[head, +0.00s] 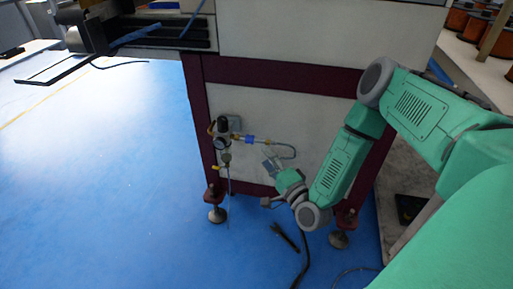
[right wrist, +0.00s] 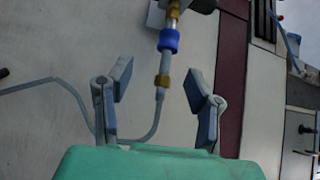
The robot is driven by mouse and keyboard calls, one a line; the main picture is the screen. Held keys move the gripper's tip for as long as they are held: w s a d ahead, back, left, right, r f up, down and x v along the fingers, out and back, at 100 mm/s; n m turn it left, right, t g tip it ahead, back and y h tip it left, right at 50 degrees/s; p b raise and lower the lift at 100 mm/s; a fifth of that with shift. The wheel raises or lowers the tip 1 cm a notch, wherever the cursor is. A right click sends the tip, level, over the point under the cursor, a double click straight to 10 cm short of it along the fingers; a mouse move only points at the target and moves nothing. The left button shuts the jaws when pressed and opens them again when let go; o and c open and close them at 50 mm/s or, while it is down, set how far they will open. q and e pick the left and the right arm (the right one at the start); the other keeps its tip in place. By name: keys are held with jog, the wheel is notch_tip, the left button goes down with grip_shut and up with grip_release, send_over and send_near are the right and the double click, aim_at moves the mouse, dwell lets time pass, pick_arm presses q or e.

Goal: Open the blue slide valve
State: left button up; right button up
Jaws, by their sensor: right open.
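The blue slide valve (head: 250,139) is a small blue sleeve on the air line, to the right of the regulator and gauge (head: 221,137) on the machine's front. In the right wrist view the blue sleeve (right wrist: 168,40) is beyond the fingertips, between brass fittings, with a grey hose running down from it. My right gripper (head: 269,165) is below and to the right of the valve in the head view. In the right wrist view my right gripper (right wrist: 158,82) is open and empty, its two fingers apart on either side of the hose. My left gripper is not in view.
The pale machine panel (head: 275,115) with its dark red frame (head: 285,78) stands behind the air line. A curved grey hose (head: 290,150) passes close to my right gripper. A black object and cable (head: 285,235) lie on the blue floor. The floor at left is clear.

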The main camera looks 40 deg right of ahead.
jog(key=s+a+f+n+g+y, duration=0.3)
jog(key=s+a+f+n+g, duration=0.25)
jog(key=a, duration=0.25)
jog(key=s+a+f+n+g+y, duration=0.2)
jog(key=s+a+f+n+g, duration=0.3)
jog(key=a, duration=0.3)
jog(key=s+d+f+n+g+h, duration=0.15)
jog(key=s+n+g, duration=0.35)
jog(key=s, duration=0.7)
jog(key=s+d+r+n+g+h, duration=0.2)
jog(key=s+d+n+g, duration=0.1)
jog(key=s, duration=0.2)
pick_arm(q)
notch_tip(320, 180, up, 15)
jog(key=p, duration=1.5)
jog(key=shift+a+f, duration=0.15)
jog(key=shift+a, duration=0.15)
pick_arm(e)
notch_tip(320, 180, up, 15)
jog(key=s, duration=0.1)
jog(key=shift+d, duration=0.45)
